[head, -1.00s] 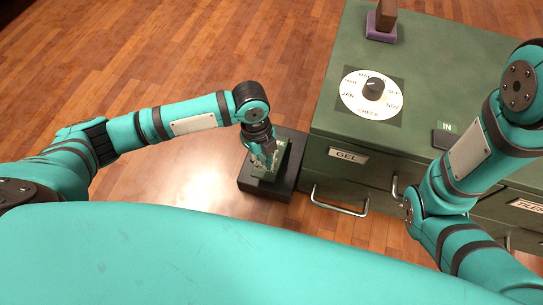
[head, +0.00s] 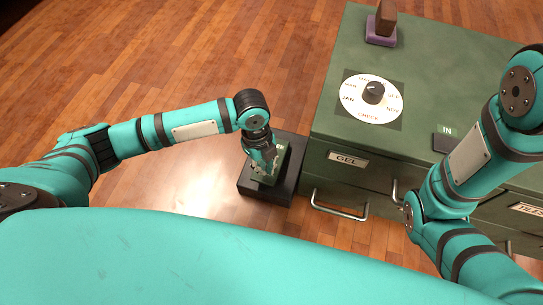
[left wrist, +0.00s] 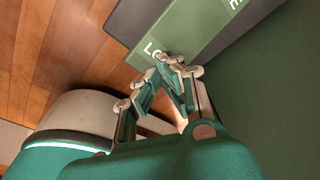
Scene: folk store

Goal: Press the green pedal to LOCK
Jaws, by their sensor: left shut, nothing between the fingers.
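The green pedal (head: 280,153) sits on a black base (head: 247,187) on the floor, left of the green cabinet. In the left wrist view the pedal (left wrist: 195,38) shows white letters starting "LO" near my fingertips and an "E" farther along. My left gripper (head: 267,172) is shut and empty, pointing down over the pedal. In the left wrist view its fingertips (left wrist: 172,64) are together beside the "LO" end. I cannot tell whether they touch it. My right arm shows at the right, but its gripper is out of view.
The green cabinet (head: 430,70) stands close right of the pedal, with a jutting drawer handle (head: 340,212). On top are a white dial (head: 371,97), a purple block (head: 380,34) with a brown piece, and an "IN" plate (head: 444,141). The wooden floor to the left is clear.

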